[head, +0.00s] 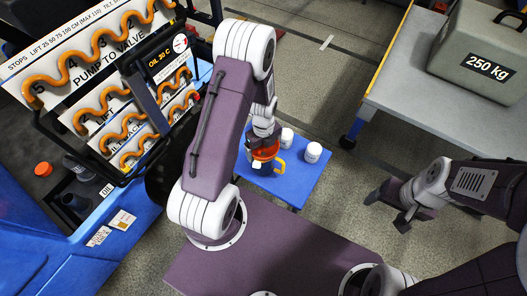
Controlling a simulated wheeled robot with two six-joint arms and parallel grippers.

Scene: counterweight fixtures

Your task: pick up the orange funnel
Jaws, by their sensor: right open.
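A small blue table (300,185) stands below my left arm. Near its upper left part is an orange object (266,151) that looks like the orange funnel. My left gripper (265,141) points down right at it. The wrist covers part of the funnel and the fingertips are too small and hidden to tell whether they hold it. A dark container with a yellow handle (280,166) is just below the funnel; I cannot tell whether they touch. My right gripper (390,207) is open and empty over the floor, right of the table.
Two white-topped containers (313,152) stand on the blue table, right of the funnel. A grey bench (420,100) with a 250 kg weight (488,68) is at upper right. A panel of orange wavy tubes (110,80) is at left. An orange cap (43,169) is at far left.

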